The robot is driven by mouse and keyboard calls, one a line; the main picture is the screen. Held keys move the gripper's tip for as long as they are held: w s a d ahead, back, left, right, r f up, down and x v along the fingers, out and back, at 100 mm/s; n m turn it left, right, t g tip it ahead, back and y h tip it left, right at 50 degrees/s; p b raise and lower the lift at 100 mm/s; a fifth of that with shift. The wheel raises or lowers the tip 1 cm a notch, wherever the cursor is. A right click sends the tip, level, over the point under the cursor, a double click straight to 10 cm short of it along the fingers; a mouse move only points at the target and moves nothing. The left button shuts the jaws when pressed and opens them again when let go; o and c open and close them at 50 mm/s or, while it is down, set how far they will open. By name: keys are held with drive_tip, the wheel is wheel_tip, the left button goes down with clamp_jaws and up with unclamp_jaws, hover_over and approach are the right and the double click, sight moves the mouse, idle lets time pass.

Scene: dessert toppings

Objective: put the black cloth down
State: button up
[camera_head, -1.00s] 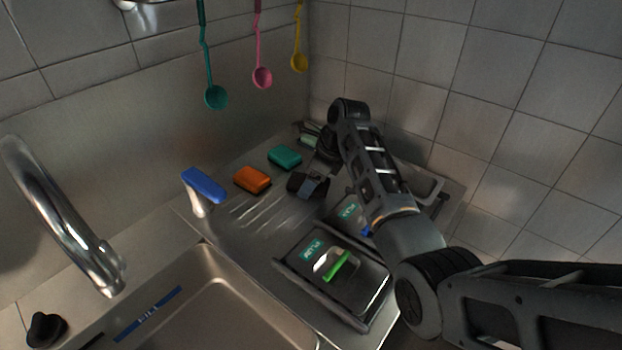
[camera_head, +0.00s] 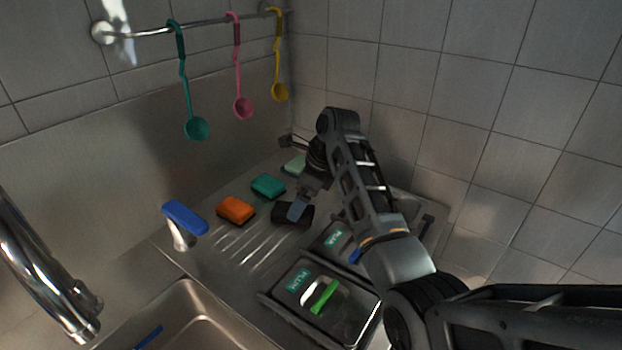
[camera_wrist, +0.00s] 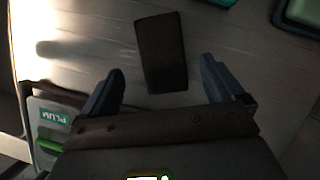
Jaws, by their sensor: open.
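The black cloth is a dark, flat rectangular block in the wrist view (camera_wrist: 161,50), lying on the ridged metal drainboard. In the head view the black cloth (camera_head: 282,214) is partly hidden by my gripper (camera_head: 298,208). In the wrist view my gripper (camera_wrist: 162,70) is open, with one blue-grey finger on each side. The near end of the cloth reaches toward the space between the fingertips. Clear gaps show on both sides, and the fingers do not grip it.
An orange sponge (camera_head: 236,210) and a teal sponge (camera_head: 268,186) lie left of the cloth. A blue-topped stand (camera_head: 185,218) is by the sink (camera_head: 190,318). Lidded PLUM containers (camera_head: 315,296) sit at the front right. Ladles (camera_head: 196,128) hang above. A tiled wall is behind my arm.

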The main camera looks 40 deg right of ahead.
drive_tip(key=v, duration=0.7)
drive_tip(key=shift+d+r+b, duration=0.15)
drive_tip(key=shift+r+b, duration=0.15)
drive_tip(key=shift+r, duration=0.05)
drive_tip(key=shift+s, duration=0.1)
